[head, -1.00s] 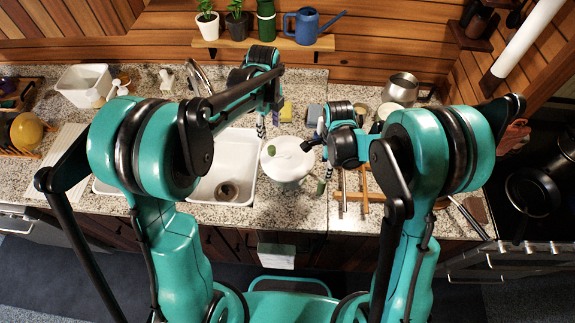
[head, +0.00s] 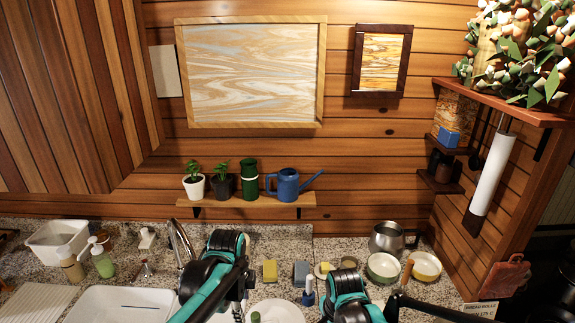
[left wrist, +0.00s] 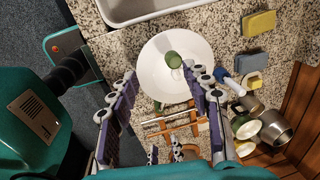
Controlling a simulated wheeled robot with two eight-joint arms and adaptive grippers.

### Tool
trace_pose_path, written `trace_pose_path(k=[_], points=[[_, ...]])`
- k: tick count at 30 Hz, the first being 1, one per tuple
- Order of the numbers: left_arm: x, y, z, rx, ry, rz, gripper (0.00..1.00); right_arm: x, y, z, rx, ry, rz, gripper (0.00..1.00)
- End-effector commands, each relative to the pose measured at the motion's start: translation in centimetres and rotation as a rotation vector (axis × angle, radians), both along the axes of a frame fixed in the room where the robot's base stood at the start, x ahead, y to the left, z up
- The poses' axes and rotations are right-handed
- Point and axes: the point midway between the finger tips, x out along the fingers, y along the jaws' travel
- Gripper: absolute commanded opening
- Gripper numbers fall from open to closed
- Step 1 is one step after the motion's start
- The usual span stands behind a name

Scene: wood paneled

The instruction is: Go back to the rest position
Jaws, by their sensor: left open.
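My left gripper (left wrist: 158,80) is open in the left wrist view, its two purple-padded fingers wide apart with nothing between the pads. It is above the counter near a white round plate (left wrist: 152,82), which carries a small green object (left wrist: 173,60). Whether the fingers touch the plate I cannot tell. In the head view the left arm's wrist is at the bottom centre, and its fingers are mostly hidden. My right arm's wrist is at the bottom, right of it, and its fingers are not clear. Small purple-padded fingers low in the wrist view may be the right gripper's.
A sink (head: 125,305) is left of the plate (head: 278,312). A yellow sponge (head: 270,270), a grey sponge (head: 301,272), a metal pot (head: 388,240) and bowls (head: 383,268) stand behind and right. A wall shelf (head: 245,206) holds plants and a blue watering can (head: 288,186).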

Motion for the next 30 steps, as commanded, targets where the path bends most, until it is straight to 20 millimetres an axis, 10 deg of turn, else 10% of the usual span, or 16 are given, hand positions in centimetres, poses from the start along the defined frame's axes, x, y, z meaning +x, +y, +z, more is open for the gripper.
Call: trace_pose_path(k=[15,21,30], points=[[-13.1,4.8,-12.7,-0.390,-0.299,1.169,0.49,-9.7,-5.5,-6.7,-0.278,-0.361,0.813,0.48],[-15.6,5.5,-16.5,-0.542,-0.344,1.434,0.49,-11.9,-6.4,-9.1,-0.402,-0.424,1.001,0.48],[-16.1,5.7,-17.0,-0.591,-0.354,1.510,0.49,-12.4,-6.6,-9.3,-0.441,-0.439,1.055,0.48]])
